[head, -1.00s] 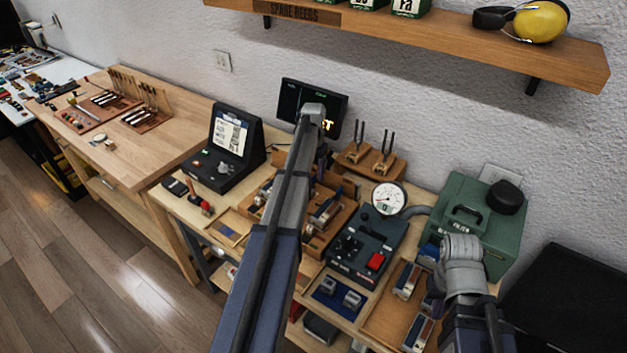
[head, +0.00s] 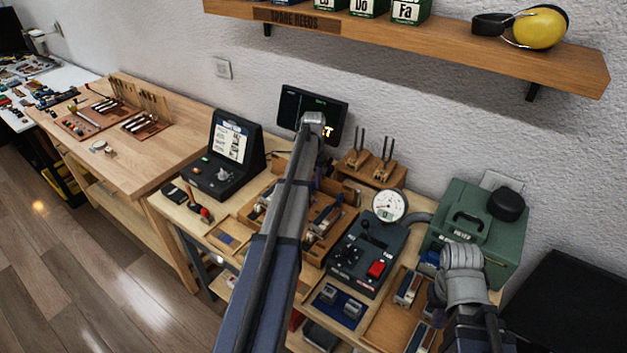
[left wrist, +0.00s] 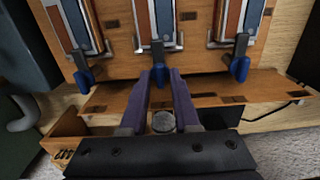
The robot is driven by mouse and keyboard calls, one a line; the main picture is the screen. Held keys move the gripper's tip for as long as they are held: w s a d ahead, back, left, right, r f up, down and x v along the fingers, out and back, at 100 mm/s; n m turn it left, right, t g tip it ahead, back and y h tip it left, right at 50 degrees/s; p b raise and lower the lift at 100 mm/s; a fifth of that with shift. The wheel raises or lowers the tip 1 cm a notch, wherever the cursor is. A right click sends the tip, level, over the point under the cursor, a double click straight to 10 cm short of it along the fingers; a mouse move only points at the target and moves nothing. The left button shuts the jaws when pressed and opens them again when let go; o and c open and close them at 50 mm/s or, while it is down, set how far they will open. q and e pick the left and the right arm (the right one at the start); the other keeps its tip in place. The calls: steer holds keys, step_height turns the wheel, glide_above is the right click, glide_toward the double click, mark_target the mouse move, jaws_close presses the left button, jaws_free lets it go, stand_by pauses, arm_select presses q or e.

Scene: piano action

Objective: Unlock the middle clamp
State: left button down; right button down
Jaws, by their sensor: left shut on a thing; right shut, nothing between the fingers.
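In the left wrist view a row of three clamps stands on a wooden fixture, each with a metal bar and a blue-tipped lever. The middle clamp (left wrist: 156,22) has its lever (left wrist: 157,54) pointing down toward me. My left gripper (left wrist: 161,74) has its purple fingers shut on that lever's blue end, which they partly hide. The left clamp's lever (left wrist: 84,76) and the right clamp's lever (left wrist: 239,68) stand free on either side. In the head view my left arm hides most of the clamps. My right gripper (head: 439,318) is shut and empty, mostly behind its wrist, over the bench's right side.
A dark control box with a red button (head: 377,269) and a round gauge (head: 389,205) stand right of my left arm. A green case (head: 470,225) is near my right wrist. Tuning forks (head: 384,155) stand behind. A shelf (head: 420,45) overhangs the bench.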

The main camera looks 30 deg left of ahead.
arm_select(q)
steer(key=shift+n, duration=0.3)
steer(key=n, duration=0.3)
steer(key=shift+n, duration=0.4)
steer(key=n, duration=0.4)
steer(key=shift+n, duration=0.3)
steer(key=n, duration=0.4)
steer(key=shift+n, duration=2.7)
steer(key=c, duration=0.7)
jaws_free()
steer(key=shift+o, duration=0.2)
